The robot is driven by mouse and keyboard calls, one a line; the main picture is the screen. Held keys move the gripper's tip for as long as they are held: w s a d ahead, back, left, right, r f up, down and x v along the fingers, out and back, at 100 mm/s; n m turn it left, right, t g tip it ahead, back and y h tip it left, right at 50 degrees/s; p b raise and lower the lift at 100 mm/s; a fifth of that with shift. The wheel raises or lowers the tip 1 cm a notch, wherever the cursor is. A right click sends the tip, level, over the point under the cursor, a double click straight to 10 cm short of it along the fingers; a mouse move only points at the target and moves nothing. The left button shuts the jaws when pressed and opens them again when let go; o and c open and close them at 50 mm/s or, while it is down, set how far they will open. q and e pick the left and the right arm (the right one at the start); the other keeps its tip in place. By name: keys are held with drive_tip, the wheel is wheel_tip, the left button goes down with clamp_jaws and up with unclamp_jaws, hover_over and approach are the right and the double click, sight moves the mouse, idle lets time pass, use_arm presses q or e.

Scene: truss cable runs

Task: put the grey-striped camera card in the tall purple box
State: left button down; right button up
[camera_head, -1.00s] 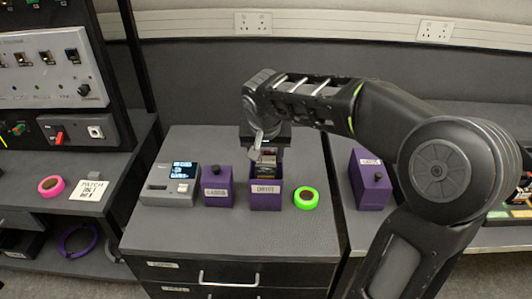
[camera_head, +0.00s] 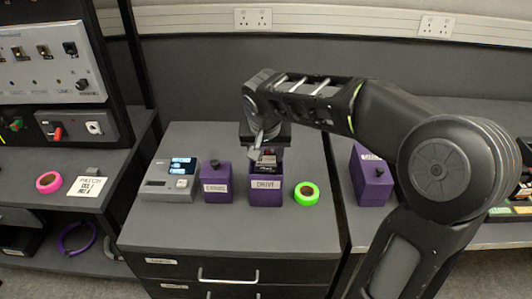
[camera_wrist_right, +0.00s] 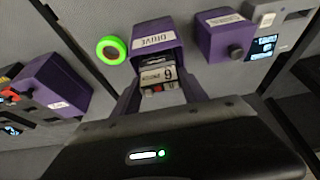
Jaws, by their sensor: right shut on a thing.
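An open purple box (camera_head: 265,190) labelled DRIVE stands on the cabinet top in the head view. It also shows in the right wrist view (camera_wrist_right: 153,42). My right gripper (camera_head: 265,147) points down at its mouth, shut on a small card with a pale printed label (camera_wrist_right: 158,74). Dark and red parts show below the label. I cannot make out grey stripes, nor how far the card is inside the box. My left gripper is not in view.
A lidded purple box (camera_head: 216,183) and a grey device with a screen (camera_head: 170,182) stand left of the open box. A green tape ring (camera_head: 307,194) lies close on its right. Another lidded purple box (camera_head: 371,178) stands further right. The cabinet's front top is clear.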

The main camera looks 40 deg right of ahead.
drive_tip(key=shift+f, duration=0.15)
drive_tip(key=shift+f+b, duration=1.25)
drive_tip(key=shift+b, duration=0.05)
drive_tip(key=o, duration=1.5)
drive_tip(key=shift+c, duration=0.6)
drive_tip(key=shift+c, duration=0.7)
drive_tip(key=shift+r+p, duration=2.7)
drive_tip(key=shift+r, duration=1.35)
